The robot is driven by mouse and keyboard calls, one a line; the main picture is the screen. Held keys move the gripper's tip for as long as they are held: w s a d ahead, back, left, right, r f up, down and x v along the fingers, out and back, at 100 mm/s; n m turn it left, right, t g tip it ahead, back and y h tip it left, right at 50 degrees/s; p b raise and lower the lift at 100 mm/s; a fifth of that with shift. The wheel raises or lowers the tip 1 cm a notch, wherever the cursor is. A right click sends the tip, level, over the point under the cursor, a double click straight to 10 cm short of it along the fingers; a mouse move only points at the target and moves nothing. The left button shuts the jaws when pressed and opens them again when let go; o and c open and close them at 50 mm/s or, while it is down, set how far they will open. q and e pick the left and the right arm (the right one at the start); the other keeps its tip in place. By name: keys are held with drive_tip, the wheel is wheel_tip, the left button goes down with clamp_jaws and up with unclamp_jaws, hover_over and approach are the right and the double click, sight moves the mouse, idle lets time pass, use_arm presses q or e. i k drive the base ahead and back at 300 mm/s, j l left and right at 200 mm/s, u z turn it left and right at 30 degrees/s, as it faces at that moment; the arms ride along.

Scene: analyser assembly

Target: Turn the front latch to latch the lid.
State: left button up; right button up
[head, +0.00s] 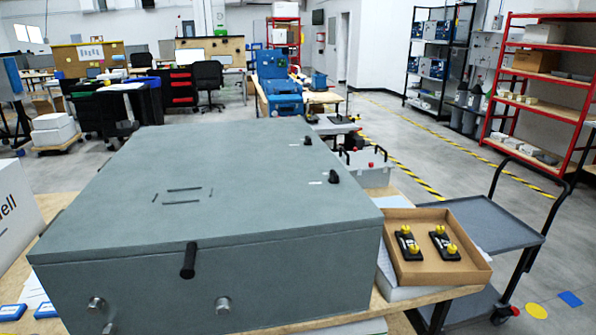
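The large grey analyser box (220,290) stands on a wooden table, and its flat grey lid (235,190) lies closed on top. Two small black latch knobs sit along the lid's right side, a nearer one (333,177) and a farther one (307,140). A short white mark lies beside each knob. A black cylindrical handle (188,262) hangs at the lid's front edge over the front face. I cannot tell from the view which part is the front latch or whether either knob is turned. Neither of my grippers is in view.
A cardboard tray (480,272) with two black parts with yellow knobs stands right of the box. A grey cart (480,222) is farther right. Silver round fittings (223,305) stick out of the box's front. Blue-and-white packets (45,310) lie at the left. The lid top is otherwise clear.

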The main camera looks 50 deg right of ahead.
sight(334, 179)
drive_tip(key=i+l+z, duration=0.1)
drive_tip(key=z, duration=1.6)
drive_tip(key=i+l, duration=0.05)
